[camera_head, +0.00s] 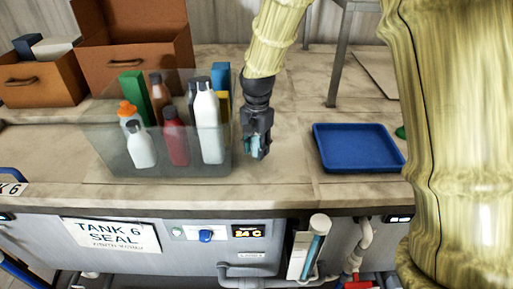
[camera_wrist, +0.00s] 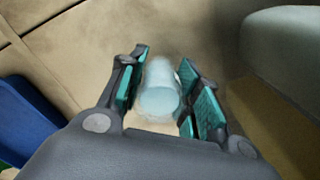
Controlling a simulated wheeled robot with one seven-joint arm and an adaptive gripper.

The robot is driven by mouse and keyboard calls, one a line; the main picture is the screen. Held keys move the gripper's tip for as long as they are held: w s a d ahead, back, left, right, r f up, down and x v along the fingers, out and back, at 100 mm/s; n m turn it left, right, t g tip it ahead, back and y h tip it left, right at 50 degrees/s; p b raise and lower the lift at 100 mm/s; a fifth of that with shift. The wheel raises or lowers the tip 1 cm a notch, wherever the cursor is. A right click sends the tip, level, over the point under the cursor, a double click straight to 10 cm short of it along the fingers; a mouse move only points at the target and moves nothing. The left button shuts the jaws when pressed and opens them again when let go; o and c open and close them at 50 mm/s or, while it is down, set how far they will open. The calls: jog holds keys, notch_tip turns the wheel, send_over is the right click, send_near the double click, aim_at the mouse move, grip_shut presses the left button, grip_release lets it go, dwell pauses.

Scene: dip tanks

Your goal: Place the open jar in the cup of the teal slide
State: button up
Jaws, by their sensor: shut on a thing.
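My gripper (camera_head: 257,150) points down over the counter, between the clear bin and the blue tray. In the wrist view its teal-padded fingers (camera_wrist: 166,92) are shut on a pale, translucent jar (camera_wrist: 161,92), which sits between the pads. In the head view the fingers mostly hide the jar, and I cannot tell whether its base touches the counter. I cannot make out the teal slide or its cup in either view. A small green piece (camera_head: 400,132) shows beside my arm link at the right, mostly hidden; I cannot tell what it is.
A clear bin (camera_head: 105,150) with several bottles and boxes stands close left of my gripper. A blue tray (camera_head: 357,148) lies to the right. Orange-brown boxes (camera_head: 133,45) stand at the back left. A grey metal post (camera_head: 340,60) rises behind. Bare counter (camera_head: 290,120) lies between gripper and tray.

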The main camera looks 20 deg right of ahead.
jog(key=shift+w+f, duration=0.25)
jog(key=shift+f, duration=0.3)
jog(key=shift+w+f, duration=0.2)
jog(key=shift+f, duration=0.3)
jog(key=shift+s+r, duration=0.1)
jog(key=shift+s, duration=0.2)
jog(key=o, duration=1.1)
jog(key=shift+w+f, duration=0.2)
jog(key=shift+s+r, duration=0.1)
jog(key=shift+s, duration=0.05)
jog(key=shift+r, duration=0.15)
